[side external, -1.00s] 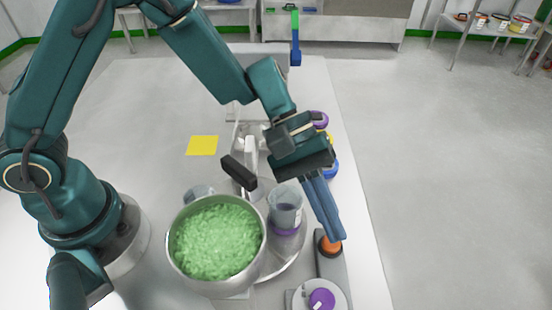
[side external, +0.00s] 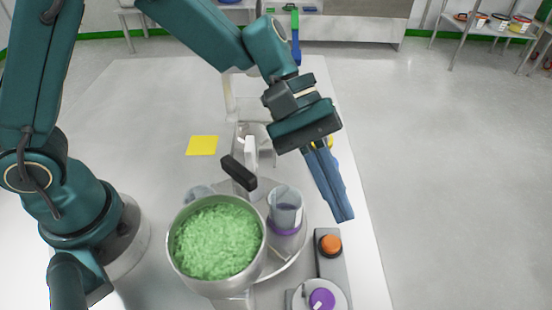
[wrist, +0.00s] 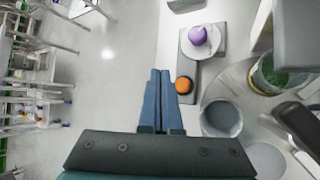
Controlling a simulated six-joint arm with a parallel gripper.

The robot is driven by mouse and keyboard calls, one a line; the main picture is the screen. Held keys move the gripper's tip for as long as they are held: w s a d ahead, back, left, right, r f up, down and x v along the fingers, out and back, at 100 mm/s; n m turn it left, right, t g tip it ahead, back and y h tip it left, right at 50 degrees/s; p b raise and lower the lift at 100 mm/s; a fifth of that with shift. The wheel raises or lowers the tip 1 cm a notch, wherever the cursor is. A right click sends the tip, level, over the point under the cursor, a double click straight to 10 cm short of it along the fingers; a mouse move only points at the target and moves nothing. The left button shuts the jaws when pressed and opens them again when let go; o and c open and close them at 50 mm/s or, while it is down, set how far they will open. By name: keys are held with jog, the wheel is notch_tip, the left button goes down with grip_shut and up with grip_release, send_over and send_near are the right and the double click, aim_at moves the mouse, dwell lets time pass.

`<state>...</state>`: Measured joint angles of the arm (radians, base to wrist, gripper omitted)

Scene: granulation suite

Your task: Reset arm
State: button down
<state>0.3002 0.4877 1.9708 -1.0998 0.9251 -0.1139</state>
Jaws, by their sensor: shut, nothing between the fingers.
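My gripper (side external: 343,218) is shut and empty, its blue fingers pressed together. In the side view it hangs above the right edge of the table, higher than the orange button (side external: 329,244) on its grey base. In the wrist view the closed fingers (wrist: 160,75) point past the left side of the orange button (wrist: 183,85), apart from it. My arm is bent over the table from the left, with the elbow out of frame at the top.
A steel pot of green granules (side external: 215,242) and a clear beaker-like container (side external: 286,208) stand beside my gripper. A purple knob (side external: 321,299) is at the front, a yellow square (side external: 202,146) on the table at left. A black handle (side external: 239,173) rises near the pot.

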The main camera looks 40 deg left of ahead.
jog(key=shift+r, duration=0.2)
notch_tip(320, 180, up, 5)
jog(key=a+t, duration=0.2)
jog(key=s+a+r+m+t+y, duration=0.1)
jog(key=s+a, duration=0.1)
jog(key=a, duration=0.2)
jog(key=s+a+r+m+t+y, duration=0.1)
jog(key=s+a+m+y, duration=0.1)
jog(key=a, duration=0.2)
jog(key=s+a+r+m+t+y, duration=0.1)
jog(key=s+a+t, duration=0.1)
jog(key=a, duration=0.1)
jog(key=shift+a+r+m+y, duration=0.3)
jog(key=shift+a, duration=0.1)
jog(key=s+a+f+m+t+y, duration=0.1)
jog(key=s+a+f+m+y, duration=0.1)
jog(key=a, duration=0.6)
jog(key=shift+s+f+m+y, duration=0.3)
jog(key=shift+s+f+y, duration=0.45)
jog(key=shift+y, duration=0.45)
dwell(0.9)
